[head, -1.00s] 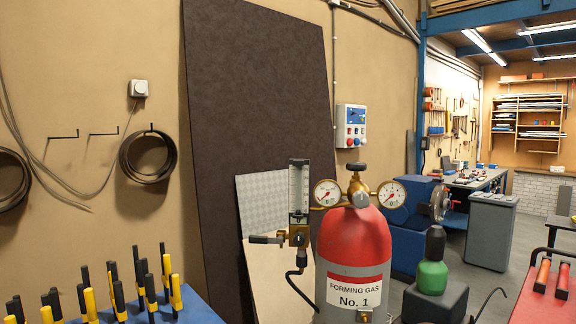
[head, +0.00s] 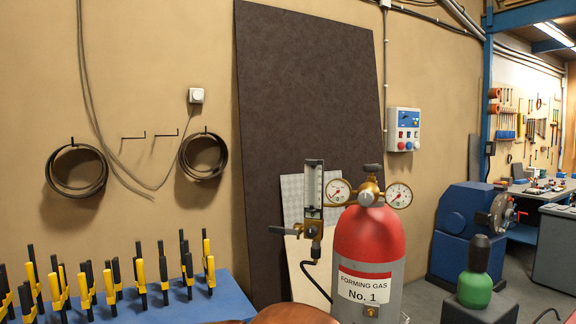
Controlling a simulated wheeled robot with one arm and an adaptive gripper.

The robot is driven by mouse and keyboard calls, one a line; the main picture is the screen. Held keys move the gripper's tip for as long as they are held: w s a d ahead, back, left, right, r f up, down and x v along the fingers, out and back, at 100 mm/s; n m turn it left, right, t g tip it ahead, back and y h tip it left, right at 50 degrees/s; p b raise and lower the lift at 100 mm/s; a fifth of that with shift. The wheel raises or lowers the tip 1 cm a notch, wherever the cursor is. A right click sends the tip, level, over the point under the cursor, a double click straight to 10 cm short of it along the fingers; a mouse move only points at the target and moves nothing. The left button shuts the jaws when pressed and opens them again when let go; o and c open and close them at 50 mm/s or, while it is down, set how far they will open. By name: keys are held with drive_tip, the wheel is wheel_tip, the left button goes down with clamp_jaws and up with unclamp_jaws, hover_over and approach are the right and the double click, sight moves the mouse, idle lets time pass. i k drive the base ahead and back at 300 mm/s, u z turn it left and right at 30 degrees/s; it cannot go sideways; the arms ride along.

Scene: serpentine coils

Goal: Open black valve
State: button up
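A red-topped gas cylinder (head: 370,240) stands upright right of the middle, with a label reading "FORMING GAS No. 1". A brass regulator (head: 368,192) with two round gauges sits on top of it. A black valve knob (head: 373,168) tops the regulator. A clear flow meter (head: 313,187) stands left of the gauges, with a dark lever-like part (head: 283,231) sticking out to the left below it. I cannot tell from the view whether the black valve is open or shut. My gripper is not in view.
A blue table (head: 228,300) with several yellow-black clamps is at the lower left. A brown rounded shape (head: 295,315) shows at the bottom edge. A dark panel (head: 300,110) leans on the wall behind.

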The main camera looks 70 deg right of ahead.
sight(371, 168)
drive_tip(key=u, duration=0.95)
drive_tip(key=k, duration=1.45)
drive_tip(key=z, duration=1.6)
